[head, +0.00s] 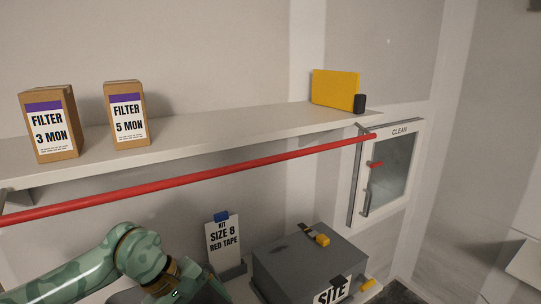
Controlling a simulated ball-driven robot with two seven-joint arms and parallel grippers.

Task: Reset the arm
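My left arm (137,255), in green camouflage, comes in from the lower left. It bends at a brown-banded joint (176,278) and runs out of the bottom edge of the head view. Its gripper is below the picture, so its fingers do not show. My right arm and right gripper are not in view.
A red bar (200,176) runs along the front of a white shelf (220,121) holding two filter boxes (49,124) and a yellow object (334,89). Below are a grey case (300,265) and a kit sign (223,240). A "CLEAN" cabinet (397,170) is at right.

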